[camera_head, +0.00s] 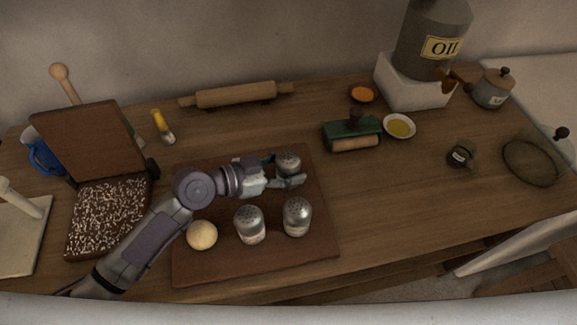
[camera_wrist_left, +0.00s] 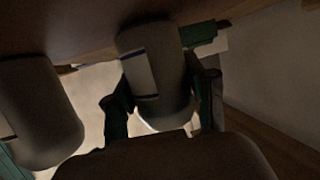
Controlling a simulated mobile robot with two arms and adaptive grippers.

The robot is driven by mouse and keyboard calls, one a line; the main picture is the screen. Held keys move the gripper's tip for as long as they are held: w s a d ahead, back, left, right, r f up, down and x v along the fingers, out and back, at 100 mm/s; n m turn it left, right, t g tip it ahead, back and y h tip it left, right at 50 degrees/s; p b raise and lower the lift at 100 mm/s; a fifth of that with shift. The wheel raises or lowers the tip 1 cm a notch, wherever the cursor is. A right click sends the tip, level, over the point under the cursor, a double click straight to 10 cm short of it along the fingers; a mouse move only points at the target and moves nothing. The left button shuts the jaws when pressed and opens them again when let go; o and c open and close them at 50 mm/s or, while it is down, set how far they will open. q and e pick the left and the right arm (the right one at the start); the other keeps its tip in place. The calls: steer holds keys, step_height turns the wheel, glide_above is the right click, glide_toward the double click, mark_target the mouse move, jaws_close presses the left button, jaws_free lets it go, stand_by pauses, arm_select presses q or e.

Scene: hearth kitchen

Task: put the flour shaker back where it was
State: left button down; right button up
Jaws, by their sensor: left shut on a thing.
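My left gripper (camera_head: 279,174) is shut around a metal-topped shaker (camera_head: 288,161) at the back of the brown board (camera_head: 322,246). In the left wrist view, the shaker (camera_wrist_left: 153,65) stands between the two fingers, with a pale label band on it. Two similar shakers stand on the board nearer the front, one in the middle (camera_head: 249,224) and one to its right (camera_head: 297,217). I cannot read any label, so I cannot tell which holds flour. Another shaker (camera_wrist_left: 38,112) shows at the left of the wrist view. My right gripper is not in view.
A dough ball (camera_head: 202,235) sits at the board's left. A rolling pin (camera_head: 236,95) lies behind.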

arm_select(q)
steer(key=shift+f, duration=0.2)
steer(key=shift+c, duration=1.8)
jaws_free()
steer(key=shift+r, duration=0.15)
steer(key=shift+s+a, duration=0.1)
steer(key=shift+a, duration=0.1)
steer(key=b+v, duration=0.3)
steer(key=v, duration=0.7)
steer(key=shift+s+a+r, duration=0.1)
steer(key=shift+s+a, duration=0.05)
steer(key=shift+a, duration=0.1)
steer(key=shift+s+a+r, duration=0.2)
steer(key=shift+a+r, duration=0.1)
steer(key=shift+a, duration=0.05)
